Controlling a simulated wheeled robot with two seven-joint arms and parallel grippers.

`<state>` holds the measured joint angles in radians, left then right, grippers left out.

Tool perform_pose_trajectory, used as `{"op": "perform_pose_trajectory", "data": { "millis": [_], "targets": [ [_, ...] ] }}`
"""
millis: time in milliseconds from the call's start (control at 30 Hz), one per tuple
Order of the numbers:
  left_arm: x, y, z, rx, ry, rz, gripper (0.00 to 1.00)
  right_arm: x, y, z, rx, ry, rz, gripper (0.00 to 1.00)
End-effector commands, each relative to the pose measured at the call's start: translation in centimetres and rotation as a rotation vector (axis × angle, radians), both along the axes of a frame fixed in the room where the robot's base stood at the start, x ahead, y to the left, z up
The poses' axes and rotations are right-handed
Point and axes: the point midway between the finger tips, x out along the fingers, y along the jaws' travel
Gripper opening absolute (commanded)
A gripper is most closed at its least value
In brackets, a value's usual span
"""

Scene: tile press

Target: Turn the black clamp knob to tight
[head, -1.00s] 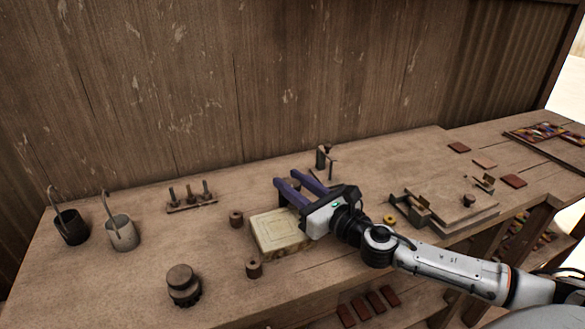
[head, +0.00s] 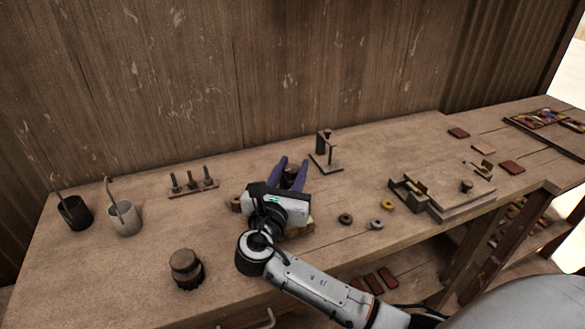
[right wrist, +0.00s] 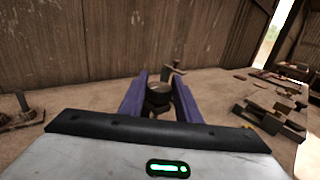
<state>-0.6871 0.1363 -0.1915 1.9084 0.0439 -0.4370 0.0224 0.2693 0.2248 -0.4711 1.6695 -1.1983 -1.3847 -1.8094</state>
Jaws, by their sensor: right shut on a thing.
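The black clamp knob (right wrist: 158,96) is a dark round piece between the two purple fingers in the right wrist view. In the head view only a dark bit of it (head: 290,174) shows between the fingers. My right gripper (head: 291,168) is shut on it, one finger on each side. A pale square block (head: 299,228) lies mostly hidden under my right gripper. How far the knob is turned cannot be told. My left gripper is not in view.
A small upright metal stand (head: 325,150) is just behind and right of the fingers. Rings (head: 376,224) lie to the right, before a wooden jig (head: 450,200). A dark round jar (head: 186,268) and two cups (head: 124,218) stand left.

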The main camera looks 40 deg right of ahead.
Motion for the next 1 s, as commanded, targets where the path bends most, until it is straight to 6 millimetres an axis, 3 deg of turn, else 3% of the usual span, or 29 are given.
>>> {"op": "perform_pose_trajectory", "data": {
  "millis": [367,700,1000],
  "targets": [
    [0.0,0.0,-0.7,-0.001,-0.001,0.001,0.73,0.2,0.2,0.0,0.002,-0.002,-0.356,0.08],
    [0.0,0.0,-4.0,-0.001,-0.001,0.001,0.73,0.2,0.0,-0.4,0.0,-0.004,-0.663,0.08],
    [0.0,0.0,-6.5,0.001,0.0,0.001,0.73,0.1,0.0,-0.2,0.0,-0.002,-0.819,0.08]
  ]
}}
